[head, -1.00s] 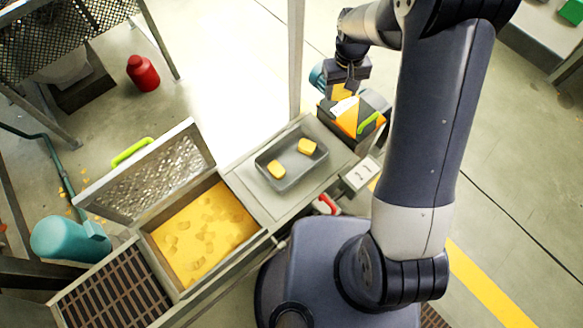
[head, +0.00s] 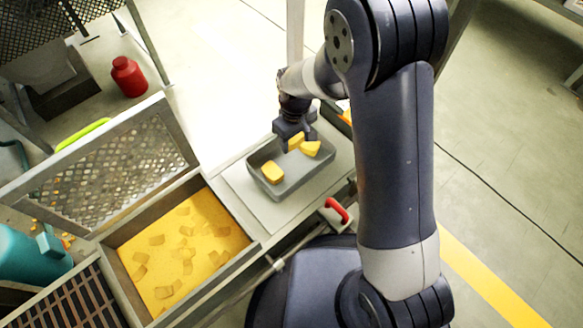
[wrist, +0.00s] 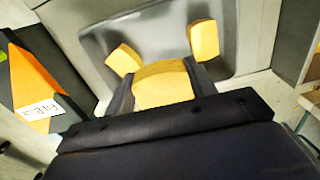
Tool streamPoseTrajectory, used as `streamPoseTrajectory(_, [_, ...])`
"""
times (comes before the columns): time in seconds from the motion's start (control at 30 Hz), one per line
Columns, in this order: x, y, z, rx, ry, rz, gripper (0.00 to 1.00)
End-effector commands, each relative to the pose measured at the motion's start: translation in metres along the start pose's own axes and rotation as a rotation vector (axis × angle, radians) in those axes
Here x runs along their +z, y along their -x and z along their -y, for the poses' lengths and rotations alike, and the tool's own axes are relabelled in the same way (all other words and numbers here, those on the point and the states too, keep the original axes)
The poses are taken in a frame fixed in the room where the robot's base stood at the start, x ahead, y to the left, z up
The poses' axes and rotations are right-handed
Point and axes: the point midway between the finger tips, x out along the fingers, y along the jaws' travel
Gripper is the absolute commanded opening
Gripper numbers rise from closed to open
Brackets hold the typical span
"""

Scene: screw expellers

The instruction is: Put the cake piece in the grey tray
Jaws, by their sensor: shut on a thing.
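The grey tray (head: 290,187) stands on the light worktop in the head view. Two yellow cake pieces lie in it, one at the left (head: 272,173) and one at the right (head: 311,149). My gripper (head: 296,138) is over the tray's far side, shut on another cake piece (head: 297,141). In the wrist view the held cake piece (wrist: 163,85) sits between both fingers, with the tray (wrist: 160,38) beyond it and the two other pieces past the fingertips. I cannot tell whether the held piece touches the tray floor.
Left of the tray is an open bin of yellow meal with loose pieces (head: 180,245), its mesh lid (head: 110,170) raised. A red-handled part (head: 337,210) is at the worktop's front edge. An orange and black box (wrist: 38,85) stands beside the tray.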

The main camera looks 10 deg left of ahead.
Motion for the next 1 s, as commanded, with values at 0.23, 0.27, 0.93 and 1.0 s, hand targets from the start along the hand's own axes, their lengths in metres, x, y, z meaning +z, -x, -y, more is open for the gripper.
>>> streamPoseTrajectory(0.23, [0.000, -0.034, 0.002, -0.001, 0.008, 0.003, 0.27])
streamPoseTrajectory(0.27, [0.000, -0.040, 0.002, -0.001, 0.008, 0.004, 0.27])
streamPoseTrajectory(0.93, [-0.001, -0.102, 0.002, 0.000, 0.007, 0.000, 0.27])
streamPoseTrajectory(1.0, [0.000, -0.102, 0.002, 0.000, 0.007, 0.000, 0.27])
